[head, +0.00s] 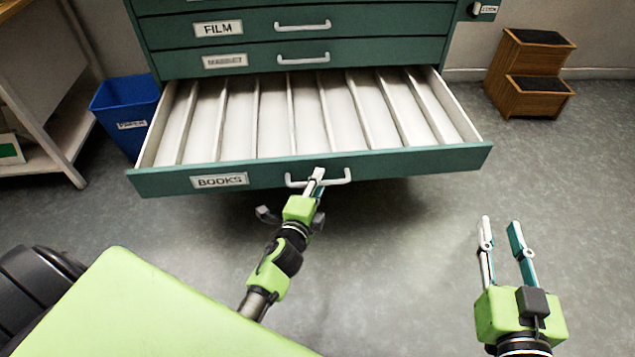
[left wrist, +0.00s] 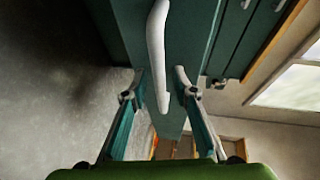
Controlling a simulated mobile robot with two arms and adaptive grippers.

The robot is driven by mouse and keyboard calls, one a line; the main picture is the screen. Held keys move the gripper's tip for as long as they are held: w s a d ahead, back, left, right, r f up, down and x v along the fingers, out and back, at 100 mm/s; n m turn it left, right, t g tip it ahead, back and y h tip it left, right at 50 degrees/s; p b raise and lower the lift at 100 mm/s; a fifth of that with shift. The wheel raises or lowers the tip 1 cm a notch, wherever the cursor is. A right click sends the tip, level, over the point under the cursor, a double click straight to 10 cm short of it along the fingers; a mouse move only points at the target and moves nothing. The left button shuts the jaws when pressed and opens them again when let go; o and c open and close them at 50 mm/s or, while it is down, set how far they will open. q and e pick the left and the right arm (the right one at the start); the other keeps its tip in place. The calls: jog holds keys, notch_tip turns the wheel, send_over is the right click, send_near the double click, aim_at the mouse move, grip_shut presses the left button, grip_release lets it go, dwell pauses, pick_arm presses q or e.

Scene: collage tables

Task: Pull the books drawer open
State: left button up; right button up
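The green books drawer (head: 219,181) is pulled well out of the cabinet and shows an empty white inside split by several dividers. Its white handle (head: 338,181) is on the front, right of the BOOKS label. My left gripper (head: 318,180) is at the handle's middle. In the left wrist view the handle (left wrist: 156,40) lies between the fingers of my left gripper (left wrist: 160,78), with a visible gap on each side. My right gripper (head: 501,224) is open and empty, over the floor to the right, away from the drawer.
The FILM drawer (head: 255,28) and the drawer below it (head: 255,61) are closed above. A blue bin (head: 122,103) stands left of the open drawer, beside a shelf table (head: 50,130). A wooden step stool (head: 528,65) stands at the back right. The right floor is clear.

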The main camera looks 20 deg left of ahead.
pick_arm(q)
jog(key=shift+s, duration=0.1)
jog(key=v, duration=1.1)
jog(key=shift+s, duration=0.4)
jog(key=shift+r, duration=0.1)
